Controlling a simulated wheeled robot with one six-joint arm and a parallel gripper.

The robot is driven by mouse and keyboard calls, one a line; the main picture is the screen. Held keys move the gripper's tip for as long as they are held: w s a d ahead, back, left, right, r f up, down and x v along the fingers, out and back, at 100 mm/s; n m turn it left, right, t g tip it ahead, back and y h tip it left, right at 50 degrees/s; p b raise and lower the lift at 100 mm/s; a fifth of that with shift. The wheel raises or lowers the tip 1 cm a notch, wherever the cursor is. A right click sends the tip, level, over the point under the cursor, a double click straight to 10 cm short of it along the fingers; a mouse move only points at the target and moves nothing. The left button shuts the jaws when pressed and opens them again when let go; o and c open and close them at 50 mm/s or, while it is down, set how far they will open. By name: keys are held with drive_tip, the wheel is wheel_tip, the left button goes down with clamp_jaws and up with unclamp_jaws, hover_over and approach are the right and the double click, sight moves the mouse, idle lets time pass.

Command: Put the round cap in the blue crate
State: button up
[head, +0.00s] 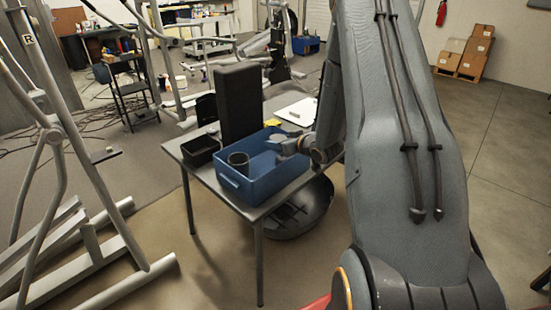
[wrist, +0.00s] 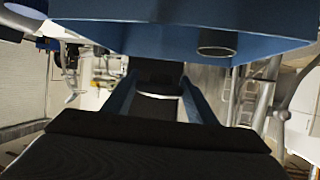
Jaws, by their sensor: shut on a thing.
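The blue crate (head: 240,190) stands on a small dark table, and its blue wall also fills the top of the wrist view (wrist: 130,35). A light grey disc, which looks like the round cap (head: 278,138), is at my gripper's tip, over the crate's right part. My gripper (head: 287,148) comes in from the right and is shut on it. The fingers are small in the head view, and the exact grip is hard to see. In the wrist view I cannot make out the cap clearly.
A dark cup (head: 238,163) stands inside the crate at the left. A tall black pad (head: 239,102) rises behind it, with a small black tray (head: 200,150) to the left. A clipboard (head: 298,111) lies behind. A dark rounded shell (head: 298,215) is under the table.

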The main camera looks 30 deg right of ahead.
wheel_tip(320, 180, down, 6)
drive_tip(key=p, duration=0.1)
drive_tip(key=shift+f, duration=0.2)
drive_tip(key=shift+f, duration=0.45)
